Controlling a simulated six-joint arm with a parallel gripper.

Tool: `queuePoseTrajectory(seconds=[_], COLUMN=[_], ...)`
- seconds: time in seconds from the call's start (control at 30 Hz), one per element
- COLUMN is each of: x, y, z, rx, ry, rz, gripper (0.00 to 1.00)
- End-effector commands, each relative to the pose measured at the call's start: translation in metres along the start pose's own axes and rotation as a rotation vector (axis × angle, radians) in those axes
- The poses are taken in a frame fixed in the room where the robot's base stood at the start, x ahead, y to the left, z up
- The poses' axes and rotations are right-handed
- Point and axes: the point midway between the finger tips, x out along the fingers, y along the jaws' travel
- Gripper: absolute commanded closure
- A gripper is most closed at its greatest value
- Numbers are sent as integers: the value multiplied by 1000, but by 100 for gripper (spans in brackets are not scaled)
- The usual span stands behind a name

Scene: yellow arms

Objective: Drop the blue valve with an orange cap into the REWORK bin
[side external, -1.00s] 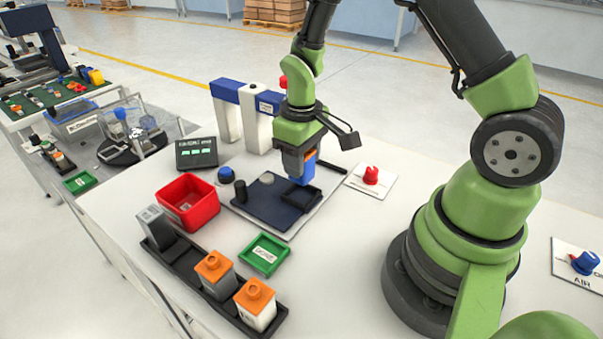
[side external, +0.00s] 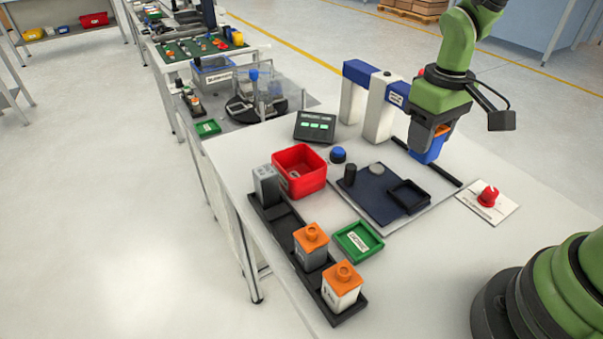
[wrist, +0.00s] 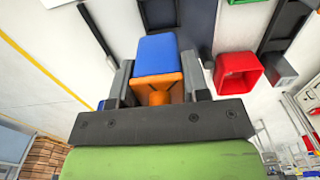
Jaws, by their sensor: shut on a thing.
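My gripper (side external: 431,138) is shut on the blue valve (side external: 427,151) and holds it up in the air, near the blue-and-white gantry. In the wrist view the blue body (wrist: 157,50) hangs beyond the fingers, with its orange cap (wrist: 150,84) between them. A red open bin (side external: 300,172) stands on the white table, left of my gripper, and also shows in the wrist view (wrist: 238,72). It has a white label inside that I cannot read. A green tray (side external: 358,241) with a label, too small to read, lies in front of it.
A dark fixture plate (side external: 375,205) with an empty square frame (side external: 408,197) lies below and left of my gripper. The gantry (side external: 376,100) stands close behind. A black rack (side external: 285,232) holds a grey part and two orange-capped parts. A red knob (side external: 488,195) sits at right.

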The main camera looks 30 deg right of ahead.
Motion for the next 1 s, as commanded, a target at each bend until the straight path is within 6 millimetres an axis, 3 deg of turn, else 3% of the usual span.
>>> queuePoseTrajectory(seconds=[0.47, 0.67, 1.0], x=[0, -4, -16], y=[-1, -10, -46], z=[-8, -49, -124], rx=[-6, -37, -69], ry=[1, 5, 2], rz=[0, 1, -1], gripper=[83, 83, 83])
